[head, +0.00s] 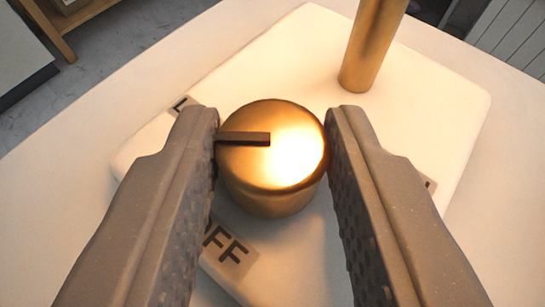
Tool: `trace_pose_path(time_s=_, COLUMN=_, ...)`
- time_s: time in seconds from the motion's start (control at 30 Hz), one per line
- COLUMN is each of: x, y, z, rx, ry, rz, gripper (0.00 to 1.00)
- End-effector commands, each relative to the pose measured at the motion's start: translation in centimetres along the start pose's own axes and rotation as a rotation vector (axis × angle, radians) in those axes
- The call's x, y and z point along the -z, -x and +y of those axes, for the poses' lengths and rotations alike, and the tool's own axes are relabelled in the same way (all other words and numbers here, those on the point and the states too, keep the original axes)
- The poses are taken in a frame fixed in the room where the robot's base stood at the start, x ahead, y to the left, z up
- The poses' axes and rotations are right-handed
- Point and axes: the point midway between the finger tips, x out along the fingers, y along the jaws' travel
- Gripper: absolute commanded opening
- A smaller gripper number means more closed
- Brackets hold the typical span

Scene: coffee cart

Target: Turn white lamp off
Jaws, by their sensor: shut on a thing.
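A round brass knob (270,180) stands on the white lamp's square base (440,100). A dark pointer bar on the knob's top points left in the picture. A label reading "OFF" (230,250), its first letter partly covered, is on the base below and left of the knob. Another label, mostly covered, shows at the knob's upper left. The lamp's brass post (372,45) rises behind the knob, and warm light shines on the knob's top. My gripper (272,140) is around the knob, one finger on each side, shut on it. A third label is mostly hidden behind the right finger.
The lamp base lies on a pale, wide surface (80,170) with free room at the left. A wooden frame (65,30) and grey floor show beyond its edge at the upper left. A slatted panel (515,35) shows at the upper right.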

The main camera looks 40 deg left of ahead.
Motion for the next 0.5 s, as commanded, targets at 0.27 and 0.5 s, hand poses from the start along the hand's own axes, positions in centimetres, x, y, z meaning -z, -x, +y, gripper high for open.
trace_pose_path(time_s=0.27, x=0.44, y=0.26, z=0.41, rx=0.153, ry=0.064, rz=-0.004, gripper=0.08)
trace_pose_path(time_s=0.5, x=0.59, y=0.14, z=0.56, rx=0.28, ry=0.119, rz=0.002, gripper=0.08)
